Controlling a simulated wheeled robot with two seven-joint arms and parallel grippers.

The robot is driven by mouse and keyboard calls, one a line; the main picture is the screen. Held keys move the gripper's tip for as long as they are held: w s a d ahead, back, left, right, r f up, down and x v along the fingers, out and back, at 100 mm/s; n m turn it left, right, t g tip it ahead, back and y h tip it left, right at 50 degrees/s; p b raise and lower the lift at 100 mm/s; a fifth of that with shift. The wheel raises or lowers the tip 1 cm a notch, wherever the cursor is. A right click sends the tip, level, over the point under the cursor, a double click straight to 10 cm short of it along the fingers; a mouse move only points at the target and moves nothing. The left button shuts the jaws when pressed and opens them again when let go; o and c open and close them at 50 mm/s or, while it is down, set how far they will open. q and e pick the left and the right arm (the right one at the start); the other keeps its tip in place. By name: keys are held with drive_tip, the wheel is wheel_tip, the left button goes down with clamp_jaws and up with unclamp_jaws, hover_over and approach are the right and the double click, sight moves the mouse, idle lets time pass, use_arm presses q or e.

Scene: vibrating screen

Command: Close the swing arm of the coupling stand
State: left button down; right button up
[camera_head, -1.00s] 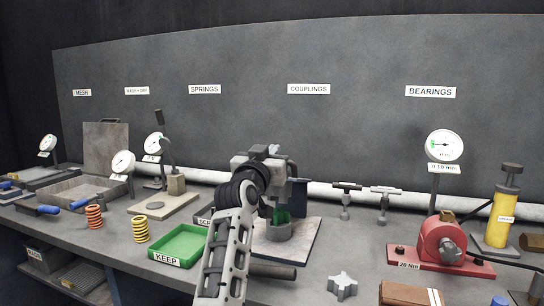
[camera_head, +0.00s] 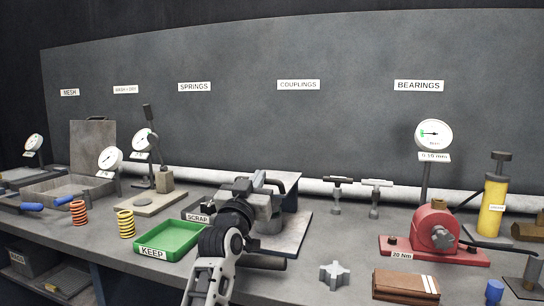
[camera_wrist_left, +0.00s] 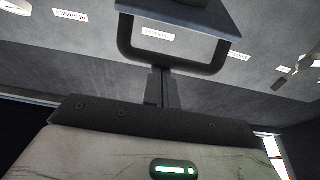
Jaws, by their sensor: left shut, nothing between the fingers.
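The coupling stand has a flat base plate (camera_head: 296,238) on the bench below the COUPLINGS label. A flat grey plate (camera_head: 284,177) shows above it, behind my gripper; I cannot tell whether it is the swing arm. My left gripper (camera_head: 272,190) is over the stand and covers its middle, including the round cup. The gripper is shut and empty. In the left wrist view its fingers (camera_wrist_left: 162,88) are together, with a dark U-shaped frame and a blue-grey plate (camera_wrist_left: 190,12) beyond. Contact cannot be told. My right gripper is out of view.
The green KEEP tray (camera_head: 172,238) stands left of my arm. Two T-handled tools (camera_head: 337,195) stand right of the stand. A star knob (camera_head: 334,274), a brown wallet (camera_head: 405,286) and the red 20 Nm fixture (camera_head: 436,232) lie farther right. Some bench in front is clear.

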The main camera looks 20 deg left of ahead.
use_arm(q)
drive_tip(key=shift+s+f, duration=0.15)
drive_tip(key=shift+f, duration=0.4)
